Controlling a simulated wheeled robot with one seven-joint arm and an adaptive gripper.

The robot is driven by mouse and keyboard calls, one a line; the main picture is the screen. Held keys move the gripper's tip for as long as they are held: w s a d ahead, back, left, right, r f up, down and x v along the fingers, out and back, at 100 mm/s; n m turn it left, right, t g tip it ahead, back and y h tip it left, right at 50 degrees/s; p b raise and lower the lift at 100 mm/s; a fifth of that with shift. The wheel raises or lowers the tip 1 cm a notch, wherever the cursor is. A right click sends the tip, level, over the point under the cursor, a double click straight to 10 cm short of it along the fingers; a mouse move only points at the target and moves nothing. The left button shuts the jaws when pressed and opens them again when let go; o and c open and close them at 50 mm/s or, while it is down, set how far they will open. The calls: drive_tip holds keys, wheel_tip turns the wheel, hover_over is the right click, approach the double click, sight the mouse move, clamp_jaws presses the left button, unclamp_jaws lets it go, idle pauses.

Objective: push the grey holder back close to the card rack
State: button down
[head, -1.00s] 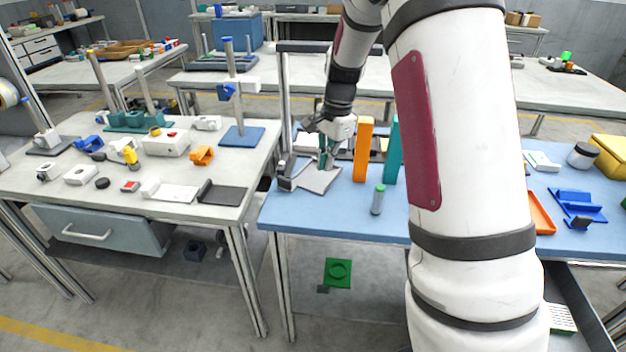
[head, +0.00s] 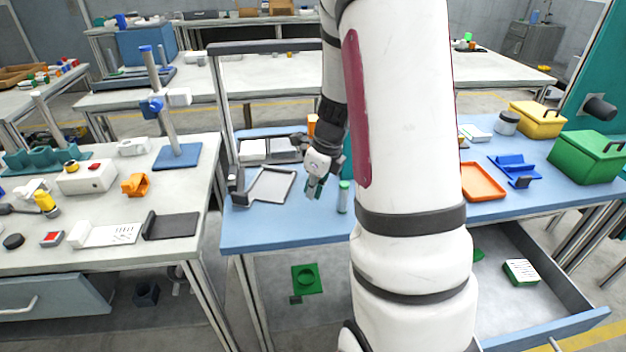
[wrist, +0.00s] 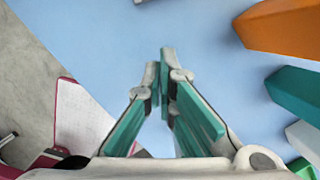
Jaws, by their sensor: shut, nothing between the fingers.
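My gripper (head: 313,192) is shut and empty, fingers pointing down over the blue bench, right of a flat grey tray-like piece (head: 271,201) and left of a green-capped cylinder (head: 343,198). I take this grey piece for the grey holder, but cannot be sure. A dark upright part (head: 237,188) stands at its left end. Behind it lies a low dark frame with pale panels (head: 253,150), perhaps the card rack; a gap shows between them. In the wrist view the closed fingertips (wrist: 163,60) are above bare blue bench top, touching nothing visible.
An orange block (wrist: 285,25) and a teal block (wrist: 298,92) stand near my gripper; my arm hides much of the bench middle. An orange tray (head: 483,197) and a blue stand (head: 515,168) lie to the right. An open drawer (head: 540,275) juts out below.

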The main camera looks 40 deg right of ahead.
sight(286, 193)
drive_tip(key=x, duration=0.3)
drive_tip(key=shift+f+b, duration=0.35)
drive_tip(key=shift+b, duration=0.05)
drive_tip(key=w, duration=0.1)
drive_tip(key=w+a, duration=0.1)
drive_tip(key=shift+w+r, duration=0.3)
drive_tip(key=shift+w+a, duration=0.15)
drive_tip(key=shift+w, duration=0.45)
drive_tip(key=shift+w+a+r+p, duration=0.15)
drive_tip(key=shift+w+p, duration=0.1)
drive_tip(key=shift+w, duration=0.25)
drive_tip(key=shift+w+a+f+p, duration=0.1)
drive_tip(key=shift+w+a+p, duration=0.1)
drive_tip(key=shift+w, duration=0.3)
drive_tip(key=shift+w+a+r+p, duration=0.1)
drive_tip(key=shift+w+p, duration=0.15)
drive_tip(key=shift+w, duration=0.25)
